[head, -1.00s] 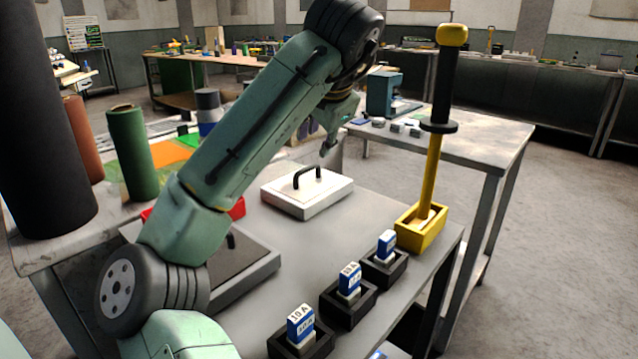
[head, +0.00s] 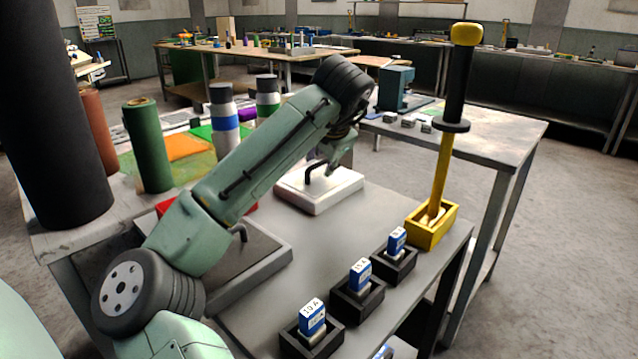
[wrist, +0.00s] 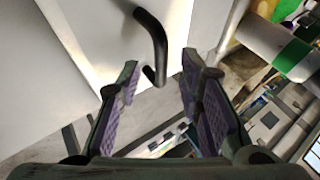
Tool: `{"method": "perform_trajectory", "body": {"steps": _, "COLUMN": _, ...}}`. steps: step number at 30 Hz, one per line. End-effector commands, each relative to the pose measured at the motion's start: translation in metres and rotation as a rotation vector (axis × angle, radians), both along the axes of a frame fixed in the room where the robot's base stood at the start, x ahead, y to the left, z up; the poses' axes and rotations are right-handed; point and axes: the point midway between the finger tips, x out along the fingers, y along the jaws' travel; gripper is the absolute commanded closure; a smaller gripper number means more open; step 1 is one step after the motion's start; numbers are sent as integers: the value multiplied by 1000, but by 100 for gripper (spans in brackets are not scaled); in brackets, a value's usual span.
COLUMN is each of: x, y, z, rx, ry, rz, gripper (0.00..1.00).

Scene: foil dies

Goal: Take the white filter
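The white filter (head: 335,191) is a flat white block with a black bar handle (head: 316,177) on top. In the wrist view the white filter (wrist: 95,50) fills the upper left, and the black handle (wrist: 152,45) runs down toward the gap between my fingers. My gripper (wrist: 160,90) is open, its purple pads apart with nothing between them. Whether a finger touches the handle cannot be told.
A dark grey flat block (head: 240,262) with a handle lies nearer, partly behind my arm. Several black holders with blue-and-white fuses (head: 312,318) line the right edge. A tall black-and-yellow tool stands in a yellow box (head: 432,225). The table between is clear.

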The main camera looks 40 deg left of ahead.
Motion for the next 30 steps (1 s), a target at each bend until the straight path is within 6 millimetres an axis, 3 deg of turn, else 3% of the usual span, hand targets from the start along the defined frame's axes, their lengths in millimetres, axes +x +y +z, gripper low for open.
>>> {"method": "perform_trajectory", "body": {"steps": 2, "x": 0, "y": 0, "z": 0, "rx": 0, "ry": 0, "rz": 0, "gripper": 67}}
{"method": "perform_trajectory", "body": {"steps": 17, "x": 0, "y": 0, "z": 1, "rx": 0, "ry": 0, "rz": 0, "gripper": 100}}
{"method": "perform_trajectory", "body": {"steps": 30, "x": 0, "y": 0, "z": 1, "rx": 0, "ry": 0, "rz": 0, "gripper": 100}}
